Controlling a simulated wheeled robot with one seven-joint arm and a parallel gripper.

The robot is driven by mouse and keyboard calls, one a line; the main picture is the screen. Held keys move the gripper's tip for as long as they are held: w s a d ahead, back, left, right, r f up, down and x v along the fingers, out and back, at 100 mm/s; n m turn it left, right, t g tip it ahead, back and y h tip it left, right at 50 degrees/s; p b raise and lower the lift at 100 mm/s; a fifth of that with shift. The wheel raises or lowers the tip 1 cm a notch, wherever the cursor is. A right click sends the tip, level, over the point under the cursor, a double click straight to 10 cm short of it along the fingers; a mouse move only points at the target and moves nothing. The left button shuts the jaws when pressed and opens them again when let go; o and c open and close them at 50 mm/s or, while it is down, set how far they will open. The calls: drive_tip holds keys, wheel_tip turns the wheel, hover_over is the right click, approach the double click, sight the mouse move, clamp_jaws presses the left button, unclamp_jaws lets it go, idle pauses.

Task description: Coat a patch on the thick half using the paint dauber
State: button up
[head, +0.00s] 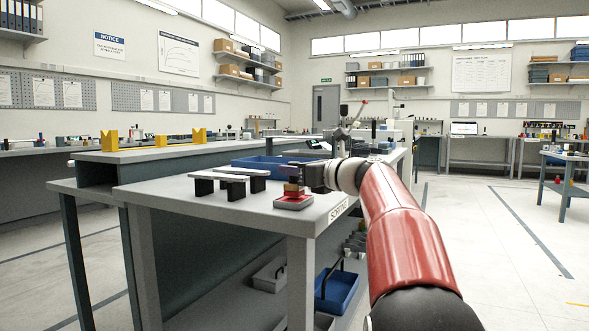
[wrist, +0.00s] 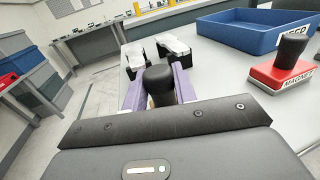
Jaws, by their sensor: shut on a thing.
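My gripper (head: 294,186) is shut on the paint dauber, whose black knob (wrist: 158,86) stands between the purple fingers in the wrist view. The dauber's lower part (head: 292,190) shows brownish below the fingers in the head view. Two pale metal specimen halves (head: 217,177) (head: 243,171) lie on black supports (head: 236,190), to the left of my gripper in the head view. They also show beyond the fingertips in the wrist view (wrist: 134,54) (wrist: 172,44). I cannot tell which half is thick.
A blue tray labelled KEEP (wrist: 235,32) stands behind the halves. A red magnet block (wrist: 278,76) with a black handle is at the right in the wrist view. Yellow V-blocks (head: 109,140) stand on the bench behind. The near-left grey tabletop (head: 180,200) is clear.

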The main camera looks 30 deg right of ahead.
drive_tip(key=shift+r+p, duration=2.85)
drive_tip(key=shift+r, duration=0.2)
